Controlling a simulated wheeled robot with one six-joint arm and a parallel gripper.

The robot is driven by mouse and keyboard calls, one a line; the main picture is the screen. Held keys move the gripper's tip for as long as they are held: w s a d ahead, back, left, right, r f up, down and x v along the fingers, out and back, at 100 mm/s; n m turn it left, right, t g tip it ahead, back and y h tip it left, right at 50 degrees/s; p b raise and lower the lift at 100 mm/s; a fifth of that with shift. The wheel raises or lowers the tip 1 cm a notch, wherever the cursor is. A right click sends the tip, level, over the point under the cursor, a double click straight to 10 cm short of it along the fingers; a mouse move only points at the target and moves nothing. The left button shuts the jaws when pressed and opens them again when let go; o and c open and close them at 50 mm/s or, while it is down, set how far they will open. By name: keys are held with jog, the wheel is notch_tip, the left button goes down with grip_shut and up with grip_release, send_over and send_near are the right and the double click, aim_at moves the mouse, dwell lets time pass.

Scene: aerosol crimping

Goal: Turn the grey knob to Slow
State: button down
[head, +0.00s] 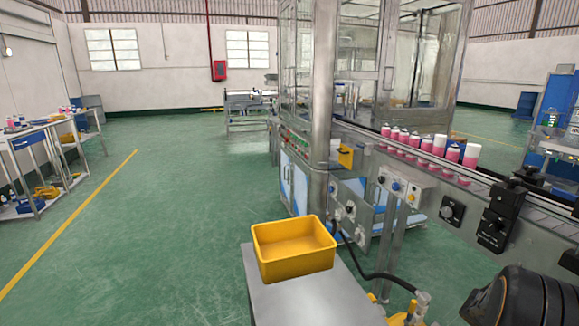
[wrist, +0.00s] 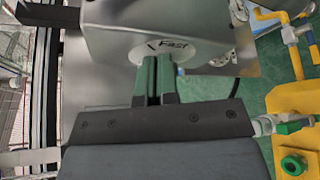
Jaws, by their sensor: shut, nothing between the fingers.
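A pale round dial plate (wrist: 187,47) with dark lettering is on the box's face, right at the fingertips. The lettering is too small and slanted to read. The fingers cover the middle of the dial, so I cannot make out the grey knob or its setting. I cannot tell whether the fingertips touch it. In the head view, control panels with several knobs (head: 452,212) line the conveyor's front; I cannot pick out the grey knob there.
Yellow pipework (wrist: 268,105) with a green valve knob (wrist: 293,164) stands right of my gripper. In the head view, a yellow bin (head: 292,270) sits on a metal table (head: 325,298). Pink cans (head: 425,146) stand on the conveyor (head: 350,130).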

jog(key=shift+d+r, duration=0.45)
jog(key=shift+r, duration=0.15)
jog(key=shift+f, duration=0.1)
jog(key=shift+a+r+p, duration=0.15)
jog(key=shift+r+p, duration=0.1)
jog(key=shift+p, duration=0.1)
dwell(0.4)
jog(key=shift+w+a, duration=0.3)
jog(key=shift+w, duration=0.65)
jog(key=shift+w+a, duration=0.3)
jog(key=shift+w, duration=0.65)
jog(key=shift+w+a, duration=0.3)
jog(key=shift+w, duration=0.65)
